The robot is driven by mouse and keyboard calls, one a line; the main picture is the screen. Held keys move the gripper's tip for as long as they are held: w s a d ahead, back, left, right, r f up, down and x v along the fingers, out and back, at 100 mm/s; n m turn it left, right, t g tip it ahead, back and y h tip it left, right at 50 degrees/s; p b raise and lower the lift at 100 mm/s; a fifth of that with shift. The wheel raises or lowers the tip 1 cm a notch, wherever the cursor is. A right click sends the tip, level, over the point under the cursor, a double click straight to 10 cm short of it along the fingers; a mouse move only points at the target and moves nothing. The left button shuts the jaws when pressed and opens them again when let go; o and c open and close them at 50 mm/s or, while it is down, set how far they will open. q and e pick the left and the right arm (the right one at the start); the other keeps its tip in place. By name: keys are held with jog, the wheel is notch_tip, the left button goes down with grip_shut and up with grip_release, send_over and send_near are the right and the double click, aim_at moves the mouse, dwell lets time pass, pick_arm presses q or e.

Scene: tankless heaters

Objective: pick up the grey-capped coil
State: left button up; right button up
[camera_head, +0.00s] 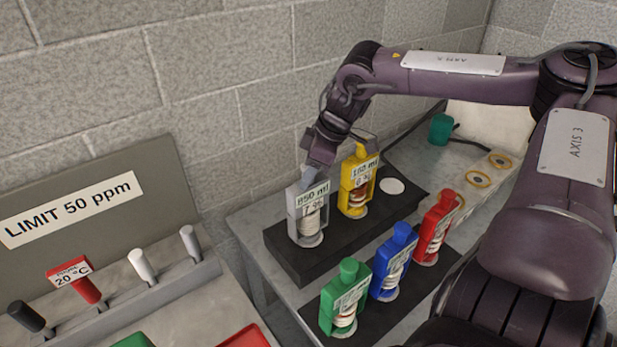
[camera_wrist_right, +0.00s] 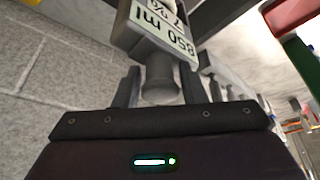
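The grey-capped coil (camera_head: 308,218) stands upright on the raised black stand in the head view, in a grey frame with an "850 ml" label. My right gripper (camera_head: 319,158) is right above it, at its cap. In the right wrist view the grey cap (camera_wrist_right: 161,82) lies between the two fingers of the right gripper (camera_wrist_right: 163,88). The fingers stand apart on either side of the cap, with no clear grip on it. My left gripper is in neither view.
A yellow coil (camera_head: 358,182) stands close to the right on the same black stand (camera_head: 290,262). Green (camera_head: 345,298), blue (camera_head: 393,262) and red (camera_head: 436,228) coils stand on a lower black stand in front. A block wall is behind; a panel with handles (camera_head: 140,265) is at left.

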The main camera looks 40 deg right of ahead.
grip_shut()
jog(key=shift+w+r, duration=0.1)
dwell(1.0)
